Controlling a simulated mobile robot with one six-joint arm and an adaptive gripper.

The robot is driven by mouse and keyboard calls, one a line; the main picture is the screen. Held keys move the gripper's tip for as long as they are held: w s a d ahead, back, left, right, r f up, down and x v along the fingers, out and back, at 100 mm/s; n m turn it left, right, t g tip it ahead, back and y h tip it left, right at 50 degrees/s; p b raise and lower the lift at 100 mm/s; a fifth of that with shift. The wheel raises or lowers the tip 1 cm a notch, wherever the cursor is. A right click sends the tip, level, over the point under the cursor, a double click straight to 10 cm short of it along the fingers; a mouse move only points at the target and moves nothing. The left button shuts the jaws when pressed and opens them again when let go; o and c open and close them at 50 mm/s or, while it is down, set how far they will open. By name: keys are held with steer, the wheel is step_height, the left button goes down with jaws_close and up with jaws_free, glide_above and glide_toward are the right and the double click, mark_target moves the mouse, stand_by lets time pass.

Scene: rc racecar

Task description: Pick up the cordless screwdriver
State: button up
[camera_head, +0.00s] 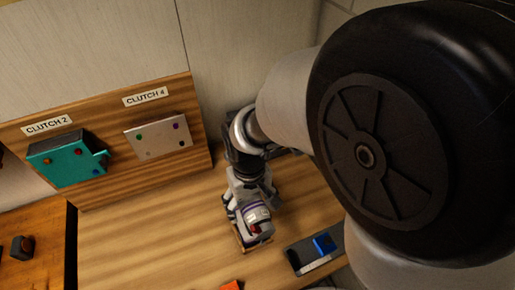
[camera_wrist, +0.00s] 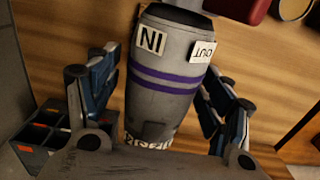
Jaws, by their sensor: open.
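The cordless screwdriver, as far as I can tell, is the grey, rounded body (camera_wrist: 165,60) with purple bands and "IN" and "OUT" labels in the wrist view. In the head view its grey and purple body (camera_head: 257,213) lies low over the wooden bench, with a red part near its front end. My gripper (camera_wrist: 158,92) is open, with one finger on each side of the grey body. Whether the fingers touch it is unclear. My gripper (camera_head: 246,197) also shows in the head view, partly hiding the tool. The tool's lower end is hidden by my gripper in the wrist view.
A teal box (camera_head: 66,160) and a beige plate (camera_head: 158,137) are on the upright board under "CLUTCH 2" and "CLUTCH 4". A blue block (camera_head: 324,243) lies at right on a dark and grey piece. A dark compartmented bin (camera_wrist: 40,135) stands left.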

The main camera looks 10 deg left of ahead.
steer(key=shift+f, duration=0.25)
stand_by(0.4)
steer(key=c, duration=1.6)
